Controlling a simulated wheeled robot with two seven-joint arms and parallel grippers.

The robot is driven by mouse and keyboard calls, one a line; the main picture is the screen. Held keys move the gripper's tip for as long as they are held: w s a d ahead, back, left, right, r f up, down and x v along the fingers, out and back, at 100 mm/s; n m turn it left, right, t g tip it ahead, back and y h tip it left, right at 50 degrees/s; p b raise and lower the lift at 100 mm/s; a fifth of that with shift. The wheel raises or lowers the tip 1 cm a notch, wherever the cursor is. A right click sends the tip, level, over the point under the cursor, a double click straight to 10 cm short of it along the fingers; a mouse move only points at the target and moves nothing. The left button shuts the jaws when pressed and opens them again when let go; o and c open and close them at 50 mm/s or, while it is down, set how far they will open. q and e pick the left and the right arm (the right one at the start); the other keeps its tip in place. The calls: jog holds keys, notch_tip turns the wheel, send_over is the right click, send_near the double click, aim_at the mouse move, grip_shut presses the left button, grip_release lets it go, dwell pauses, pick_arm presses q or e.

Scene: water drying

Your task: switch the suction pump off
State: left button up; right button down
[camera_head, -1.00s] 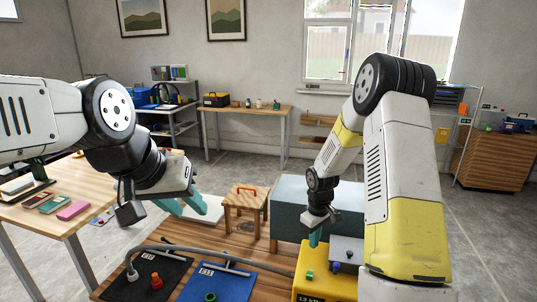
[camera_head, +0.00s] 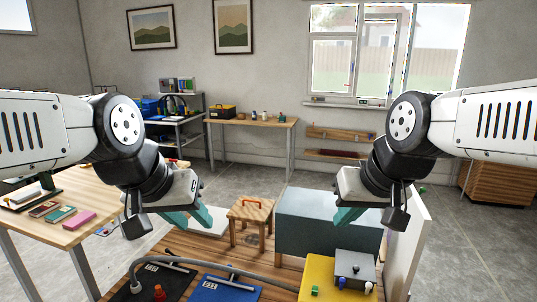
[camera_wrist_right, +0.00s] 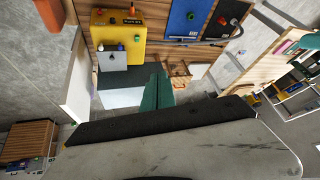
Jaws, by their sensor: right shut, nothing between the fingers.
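The yellow unit (camera_head: 318,268), which looks like the suction pump, stands at the bottom right of the head view. A green button (camera_head: 315,291) is on its top. In the right wrist view the yellow unit (camera_wrist_right: 133,48) also shows a red button (camera_wrist_right: 132,10) and a dark display.
A blue-grey box (camera_head: 330,225) and a small wooden stool (camera_head: 250,217) stand behind the unit. A white panel (camera_head: 408,250) stands at the right.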

jog(key=shift+s+a+r, duration=0.15)
jog(key=shift+s, duration=0.5)
jog(key=shift+w, duration=0.1)
jog(key=w+d+f+m+g, duration=0.1)
jog(key=w+f+g, duration=0.1)
jog(key=w+f, duration=0.5)
jog(key=w+d+f+m+g, duration=0.1)
jog(key=w+f+g, duration=0.1)
jog(key=w, duration=1)
jog(key=w+f+m+g, duration=0.1)
jog(key=w+f, duration=0.3)
jog(key=f, duration=0.7)
jog(key=w+d+f+m+g+h, duration=0.1)
jog(key=w+f+g, duration=0.2)
jog(key=f, duration=0.8)
jog(key=shift+w+d+f, duration=0.25)
jog(key=shift+w+d, duration=0.05)
jog(key=shift+w, duration=0.4)
